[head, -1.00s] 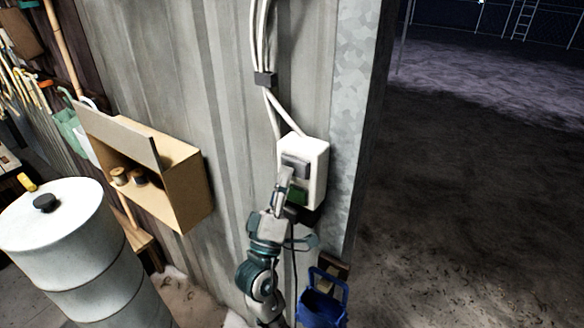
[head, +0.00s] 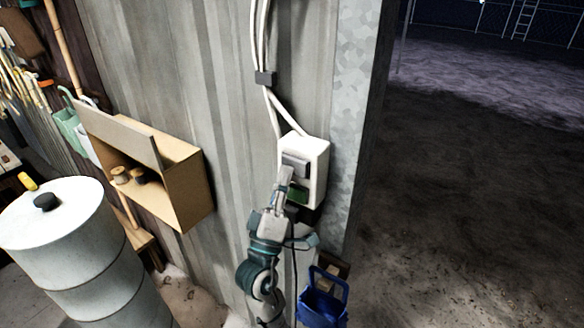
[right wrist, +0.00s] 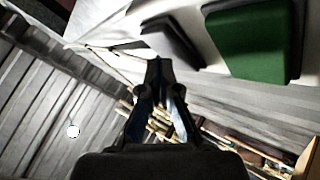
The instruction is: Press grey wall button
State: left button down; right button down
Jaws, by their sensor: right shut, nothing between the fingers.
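A white switch box (head: 318,172) is fixed to the corrugated wall. It carries a grey button (head: 295,163) above a green button (head: 299,192). My right gripper (head: 287,172) is shut and empty, with its tips at the lower left edge of the grey button. It covers part of the green button. In the right wrist view the closed fingertips (right wrist: 159,68) are close to the grey button (right wrist: 170,42), with the green button (right wrist: 250,42) to its right. I cannot tell whether the tips touch the grey button. My left gripper is not in view.
White cables (head: 263,45) run down the wall into the box. A blue bucket (head: 322,304) is below the box. Right of the wall edge is open dark ground.

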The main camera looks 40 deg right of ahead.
jog(key=shift+d, duration=0.15)
jog(key=shift+w+d+r, duration=0.1)
jog(key=shift+w+d, duration=0.05)
jog(key=shift+d, duration=0.15)
jog(key=shift+a, duration=0.15)
dwell(0.4)
jog(key=shift+s+a, duration=0.15)
jog(key=shift+s, duration=0.05)
jog(key=s+a+b, duration=0.2)
jog(key=a, duration=0.3)
jog(key=shift+s+a, duration=0.15)
jog(key=shift+a, duration=0.2)
